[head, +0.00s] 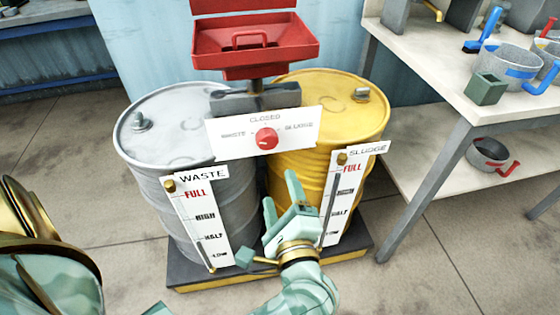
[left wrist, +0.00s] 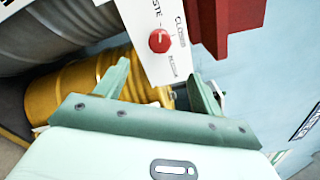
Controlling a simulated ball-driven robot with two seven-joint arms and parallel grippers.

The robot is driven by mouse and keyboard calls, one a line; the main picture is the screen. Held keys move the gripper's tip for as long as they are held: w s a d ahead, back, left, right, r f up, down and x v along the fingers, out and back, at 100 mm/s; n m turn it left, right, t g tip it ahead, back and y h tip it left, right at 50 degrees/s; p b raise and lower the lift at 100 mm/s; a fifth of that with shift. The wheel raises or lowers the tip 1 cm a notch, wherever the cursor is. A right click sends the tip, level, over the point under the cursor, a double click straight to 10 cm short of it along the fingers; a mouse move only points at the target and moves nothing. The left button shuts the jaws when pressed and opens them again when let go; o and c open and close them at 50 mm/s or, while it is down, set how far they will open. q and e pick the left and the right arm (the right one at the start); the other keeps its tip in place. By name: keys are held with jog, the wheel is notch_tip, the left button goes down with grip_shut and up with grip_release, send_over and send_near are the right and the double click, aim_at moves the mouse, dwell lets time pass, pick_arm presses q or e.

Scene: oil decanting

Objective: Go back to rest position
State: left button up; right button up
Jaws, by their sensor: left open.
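My left gripper (head: 280,190) is open and empty in front of the two drums, below the white valve panel (head: 235,140). In the left wrist view its two fingers (left wrist: 160,72) stand apart, with the panel and the red knob (left wrist: 160,40) beyond them. The red knob (head: 266,139) sits on the panel, marked waste, closed and sludge. The gripper is apart from the knob. The grey drum (head: 165,115) stands at left with the waste gauge (head: 203,222). The yellow drum (head: 330,105) stands at right with the sludge gauge (head: 350,185). My right gripper is not seen.
A red tray (head: 255,45) stands above the panel. The drums stand on a dark, yellow-edged pallet (head: 275,275). A workbench (head: 440,85) at right holds pots and a green block (head: 485,88). Another pot (head: 490,155) is on its lower shelf. Floor is clear at lower right.

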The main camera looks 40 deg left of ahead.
pick_arm(q)
jog(key=shift+v, duration=0.9)
